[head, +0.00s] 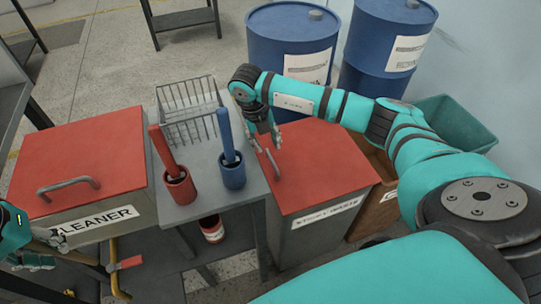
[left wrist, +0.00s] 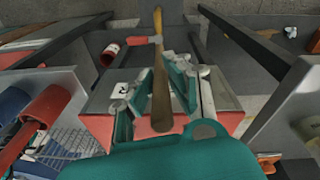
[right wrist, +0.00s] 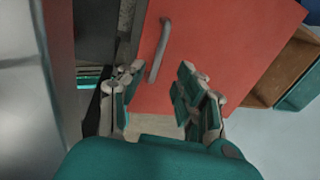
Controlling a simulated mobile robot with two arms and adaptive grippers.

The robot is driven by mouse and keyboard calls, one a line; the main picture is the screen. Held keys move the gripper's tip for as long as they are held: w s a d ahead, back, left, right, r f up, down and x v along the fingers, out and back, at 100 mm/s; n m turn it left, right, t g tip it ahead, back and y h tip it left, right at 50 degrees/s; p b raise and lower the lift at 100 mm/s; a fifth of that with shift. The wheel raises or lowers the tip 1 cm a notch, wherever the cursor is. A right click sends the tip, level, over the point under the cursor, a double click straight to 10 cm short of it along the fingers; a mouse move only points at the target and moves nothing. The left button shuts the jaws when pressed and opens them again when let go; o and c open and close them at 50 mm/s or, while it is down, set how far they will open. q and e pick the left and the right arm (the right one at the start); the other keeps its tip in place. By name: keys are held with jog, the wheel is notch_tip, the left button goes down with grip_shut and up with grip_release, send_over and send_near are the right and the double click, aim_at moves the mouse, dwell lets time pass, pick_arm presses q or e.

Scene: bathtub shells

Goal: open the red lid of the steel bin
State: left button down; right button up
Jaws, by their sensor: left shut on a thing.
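A grey steel bin (head: 306,235) with a closed red lid (head: 325,172) stands right of the centre table; its label is too blurred to read surely. The lid's grey bar handle (head: 273,164) lies at its left side. My right gripper (head: 262,138) is just above the handle, open and empty. In the right wrist view, the handle (right wrist: 160,48) lies ahead, between the open fingers (right wrist: 160,85). My left gripper (head: 42,262) is at the lower left edge, partly cut off. In the left wrist view, its fingers (left wrist: 160,88) close around a yellow-brown rod (left wrist: 159,100).
A second red-lidded bin (head: 97,222), labelled CLEANER, stands left. The table (head: 205,205) between the bins holds a wire rack (head: 190,104), a red cup (head: 179,190) and a blue cup (head: 232,175) with tools. Blue drums (head: 292,40) stand behind. A teal crate (head: 455,122) is at right.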

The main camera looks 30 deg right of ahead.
aim_at(271, 159)
jog(key=f, duration=0.4)
jog(key=d+f, duration=0.1)
jog(key=f, duration=0.1)
jog(key=shift+s+f, duration=0.1)
jog(key=shift+f, duration=0.3)
jog(key=shift+c, duration=0.4)
grip_shut()
